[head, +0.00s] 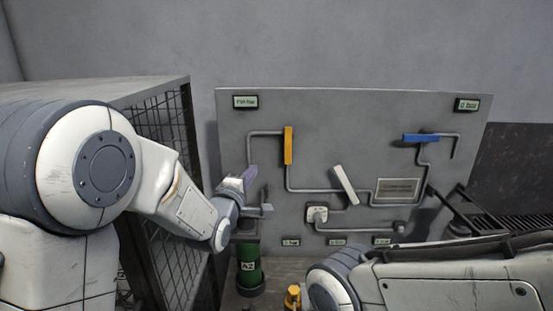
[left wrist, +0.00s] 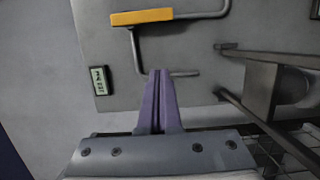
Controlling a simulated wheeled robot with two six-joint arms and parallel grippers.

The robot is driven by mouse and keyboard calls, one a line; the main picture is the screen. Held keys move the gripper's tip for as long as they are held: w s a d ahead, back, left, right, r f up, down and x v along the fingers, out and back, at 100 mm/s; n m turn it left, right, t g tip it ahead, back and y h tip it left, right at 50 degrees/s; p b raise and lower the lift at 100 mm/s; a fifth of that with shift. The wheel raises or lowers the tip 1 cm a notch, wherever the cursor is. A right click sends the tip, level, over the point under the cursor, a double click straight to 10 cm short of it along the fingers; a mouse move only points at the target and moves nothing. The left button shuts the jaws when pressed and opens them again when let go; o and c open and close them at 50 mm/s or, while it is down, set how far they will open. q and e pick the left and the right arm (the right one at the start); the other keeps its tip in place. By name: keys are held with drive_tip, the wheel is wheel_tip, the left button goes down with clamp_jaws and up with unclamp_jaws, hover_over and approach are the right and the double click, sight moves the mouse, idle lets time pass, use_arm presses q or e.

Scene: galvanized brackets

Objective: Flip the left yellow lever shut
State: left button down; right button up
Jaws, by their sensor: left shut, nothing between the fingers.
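The yellow lever (head: 288,146) stands upright on the pipe at the left part of the grey panel (head: 345,110). It also shows in the left wrist view (left wrist: 142,16), above the fingertips. My left gripper (head: 250,174) is below and to the left of the lever in the head view, apart from it. Its purple fingers (left wrist: 158,75) are pressed together with nothing between them. My right arm comes in at the lower right, but its gripper is not seen.
A white lever (head: 345,184) is tilted at the panel's middle, and a blue lever (head: 421,138) lies level at the right. A wire-mesh cage (head: 165,140) stands at the left. A green cylinder (head: 250,270) stands below the panel.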

sight(288, 144)
use_arm(q)
drive_tip(key=w+d+p, duration=0.2)
drive_tip(key=w, duration=0.1)
drive_tip(key=w+d+p, duration=0.2)
drive_tip(key=w, duration=0.1)
drive_tip(key=w+d+p, duration=0.2)
drive_tip(key=w, duration=0.1)
drive_tip(key=shift+w+d+p, duration=0.2)
drive_tip(key=shift+w+p, duration=0.05)
drive_tip(key=shift+p, duration=0.05)
